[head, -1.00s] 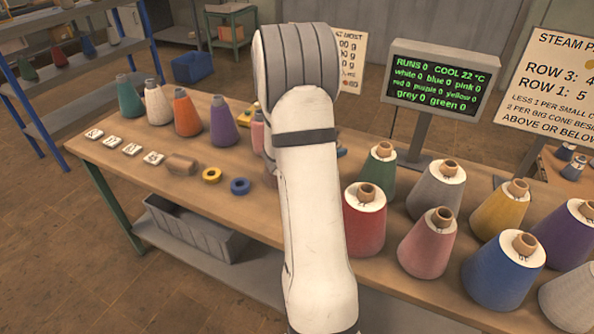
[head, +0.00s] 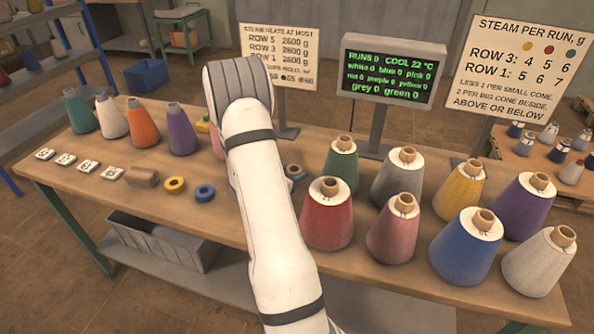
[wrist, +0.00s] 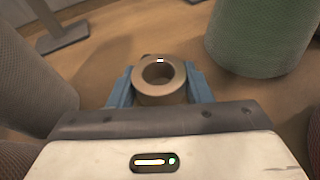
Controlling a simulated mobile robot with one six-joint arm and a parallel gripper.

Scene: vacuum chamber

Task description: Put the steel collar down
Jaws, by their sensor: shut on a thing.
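The steel collar (wrist: 160,81) is a thick, dull grey-brown ring in the wrist view, with its round hole facing the camera. My gripper (wrist: 160,88) has its blue fingers on both sides of it, shut on it. The collar is over or on the wooden table (wrist: 115,82); I cannot tell whether it touches the top. The green cone (wrist: 262,35) stands to its right, apart from it. In the head view my arm hides most of the gripper; a small grey-blue part (head: 295,172) shows just left of the green cone (head: 341,165).
Several big cones, including a red one (head: 327,215) and a grey one (head: 398,177), crowd the table's right side. Small cones (head: 143,123), white tags (head: 67,160), a yellow ring (head: 174,185) and a blue ring (head: 204,193) are at left. A screen (head: 390,70) stands behind.

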